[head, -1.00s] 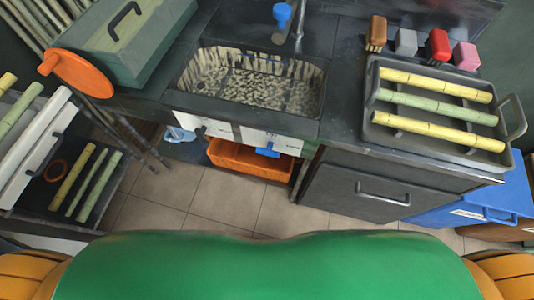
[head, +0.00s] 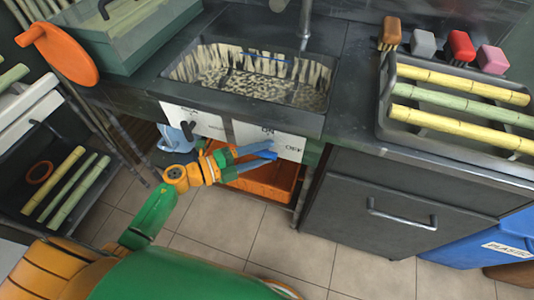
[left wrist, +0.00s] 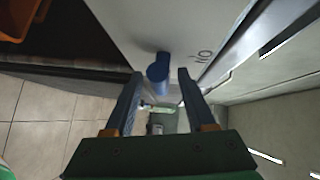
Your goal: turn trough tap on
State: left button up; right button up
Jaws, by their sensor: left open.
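The trough tap is a blue handle (head: 262,154) on a white panel (head: 289,147) below the trough (head: 312,122). In the left wrist view the blue handle (left wrist: 158,70) shows between the open fingertips (left wrist: 161,76), with a visible gap to each finger. I cannot tell any contact. My right gripper is out of view.
An orange crate (head: 268,190) sits below the panel. A grey cabinet (head: 350,215) stands to the right, with a tray of cane (head: 385,125) above it. A black handle (head: 187,130) is on the panel to the left. Tiled floor in front is clear.

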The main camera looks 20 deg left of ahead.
pick_arm(q)
jog(key=shift+w+d, duration=0.15)
jog(key=shift+d, duration=0.1)
grip_shut()
jog(key=shift+r+p, duration=0.15)
jog(key=shift+p, duration=0.55)
jog(key=m+g+y+p, duration=0.1)
jog(key=y+p, duration=0.3)
jog(key=p, duration=0.5)
jog(key=m+g+y+p, duration=0.1)
jog(key=m+y+p, duration=0.3)
jog(key=p, duration=0.6)
jog(key=shift+a+f+m+y+p, duration=0.1)
jog(key=shift+f+m+y+p, duration=0.15)
jog(key=shift+m+y+p, duration=0.45)
jog(key=shift+w+p, duration=0.1)
jog(key=shift+p, duration=0.25)
